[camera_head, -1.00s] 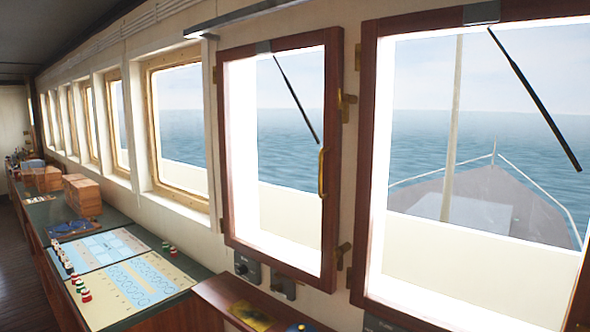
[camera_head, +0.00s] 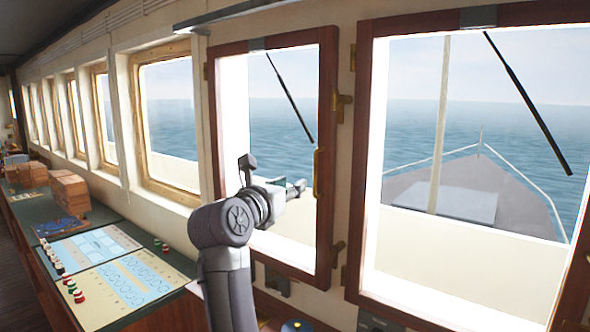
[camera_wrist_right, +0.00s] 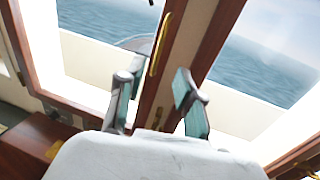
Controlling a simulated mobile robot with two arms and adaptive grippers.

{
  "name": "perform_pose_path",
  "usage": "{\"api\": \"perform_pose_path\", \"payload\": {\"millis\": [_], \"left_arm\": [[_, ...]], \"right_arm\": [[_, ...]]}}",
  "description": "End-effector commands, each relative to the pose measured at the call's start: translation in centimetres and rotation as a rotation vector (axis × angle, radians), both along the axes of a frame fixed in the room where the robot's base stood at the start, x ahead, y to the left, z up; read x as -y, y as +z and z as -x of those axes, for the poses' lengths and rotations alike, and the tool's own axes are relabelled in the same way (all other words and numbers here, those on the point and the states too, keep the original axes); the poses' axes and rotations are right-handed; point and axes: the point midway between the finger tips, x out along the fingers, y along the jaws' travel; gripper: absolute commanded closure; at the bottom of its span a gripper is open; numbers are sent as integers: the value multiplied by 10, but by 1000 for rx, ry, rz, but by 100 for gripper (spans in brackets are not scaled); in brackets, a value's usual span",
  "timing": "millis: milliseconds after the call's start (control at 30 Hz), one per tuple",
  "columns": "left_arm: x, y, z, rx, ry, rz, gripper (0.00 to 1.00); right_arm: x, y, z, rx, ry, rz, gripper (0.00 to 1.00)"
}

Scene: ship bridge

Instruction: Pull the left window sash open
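The left window sash (camera_head: 328,105) has a red-brown wooden frame around bright glass and looks shut in the head view. Its upright brass handle (camera_head: 318,173) is on the right side of the frame; it also shows in the right wrist view (camera_wrist_right: 160,45). My right gripper (camera_head: 293,188) is in front of the glass, just left of the handle in the head view. In the right wrist view its two fingers (camera_wrist_right: 157,97) are spread with nothing between them, and the handle is beyond them, apart from them. My left gripper is not in view.
Brass latches (camera_head: 342,106) (camera_head: 337,252) sit on the wall strip right of the sash. A second red-brown window (camera_head: 362,150) is to the right. A console with a chart panel (camera_head: 125,285) and wooden boxes (camera_head: 70,195) runs along the left.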

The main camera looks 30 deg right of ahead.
Motion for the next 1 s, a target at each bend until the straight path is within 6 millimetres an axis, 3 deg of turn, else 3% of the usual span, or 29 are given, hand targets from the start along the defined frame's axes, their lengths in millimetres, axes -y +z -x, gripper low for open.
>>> {"api": "perform_pose_path", "payload": {"millis": [167,600,1000], "left_arm": [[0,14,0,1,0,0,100],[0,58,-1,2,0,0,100],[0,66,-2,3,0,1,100]], "right_arm": [[20,3,-12,-5,-4,0,64],[94,4,-61,-7,-5,4,64],[114,0,-76,-3,-2,3,64]]}}
